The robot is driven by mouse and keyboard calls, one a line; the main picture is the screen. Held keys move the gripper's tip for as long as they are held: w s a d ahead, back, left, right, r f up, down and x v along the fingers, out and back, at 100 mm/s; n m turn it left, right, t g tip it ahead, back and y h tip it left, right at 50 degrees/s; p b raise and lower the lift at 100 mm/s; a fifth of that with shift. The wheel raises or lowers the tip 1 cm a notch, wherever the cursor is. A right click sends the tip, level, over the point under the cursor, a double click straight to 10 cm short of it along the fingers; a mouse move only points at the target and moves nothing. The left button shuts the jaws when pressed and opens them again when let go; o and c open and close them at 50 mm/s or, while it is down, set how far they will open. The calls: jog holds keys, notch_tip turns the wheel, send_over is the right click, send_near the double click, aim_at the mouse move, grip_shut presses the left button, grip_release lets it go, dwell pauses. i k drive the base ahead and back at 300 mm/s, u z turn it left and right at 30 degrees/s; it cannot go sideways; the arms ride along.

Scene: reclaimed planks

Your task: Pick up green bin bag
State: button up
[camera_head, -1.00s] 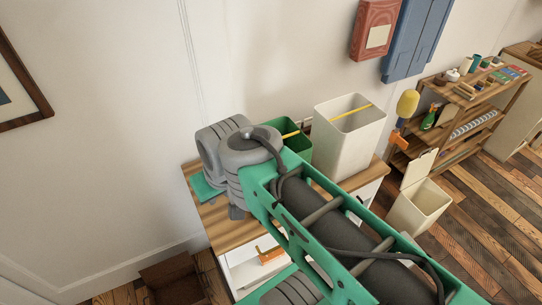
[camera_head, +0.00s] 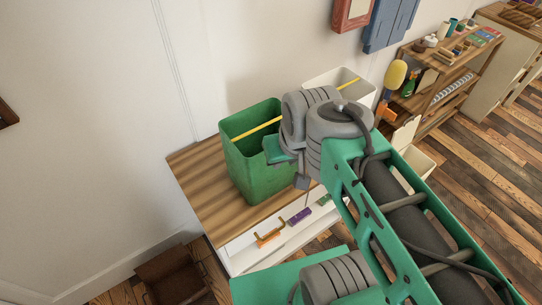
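The green bin bag (camera_head: 256,165) appears as an open-topped green bin shape with a yellow strip across its mouth. It stands upright on the wooden top of a white cabinet. My arm's wrist is just right of it and overlaps its right edge in the picture. A small grey part at the arm's end, seemingly my gripper (camera_head: 303,183), hangs beside the bag's lower right. Its fingers are too small and hidden to read, and I cannot tell whether it touches the bag.
The wooden cabinet top (camera_head: 208,190) is clear left of the bag. A white bin (camera_head: 322,78) with a yellow strip stands behind my arm. A brown box (camera_head: 175,277) is on the floor; a shelf (camera_head: 440,85) stands right.

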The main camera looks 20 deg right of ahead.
aim_at(242, 133)
jog(key=z, duration=0.55)
jog(key=k, duration=1.3)
jog(key=u, duration=0.25)
jog(key=i, duration=0.65)
jog(key=u, duration=0.9)
jog(key=i, duration=0.75)
jog(key=z, duration=0.05)
